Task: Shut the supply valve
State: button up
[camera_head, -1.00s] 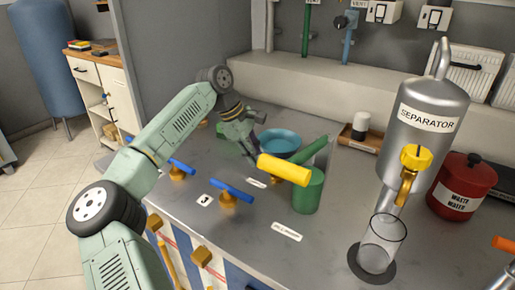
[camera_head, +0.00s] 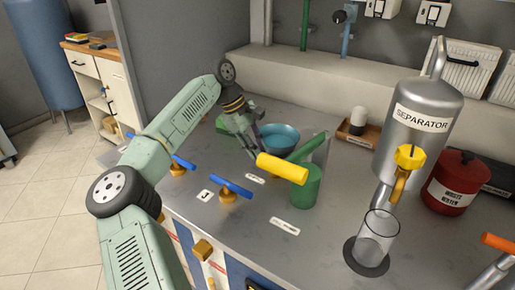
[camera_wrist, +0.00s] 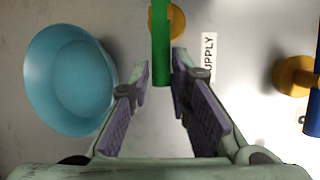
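In the wrist view, a valve with a straight green handle (camera_wrist: 161,45) on a brass base stands ahead of my gripper, beside a label whose visible letters read "UPPLY" (camera_wrist: 209,57). My gripper (camera_wrist: 160,76) is open and empty. The handle's near end shows between the two fingertips; I cannot tell whether they touch it. In the head view my gripper (camera_head: 257,148) points down over the counter, just behind a yellow cylinder (camera_head: 283,168). I cannot clearly pick out the supply valve there.
A blue bowl (camera_head: 281,138) sits close to my gripper. Blue-handled valves (camera_head: 231,187) stand at the left front. A green can (camera_head: 306,188), a glass beaker (camera_head: 376,238), the separator (camera_head: 420,123) and a red waste water pot (camera_head: 458,182) occupy the right.

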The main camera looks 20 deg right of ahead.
jog(key=o, duration=0.4)
jog(key=shift+c, duration=0.2)
jog(key=v, duration=1.2)
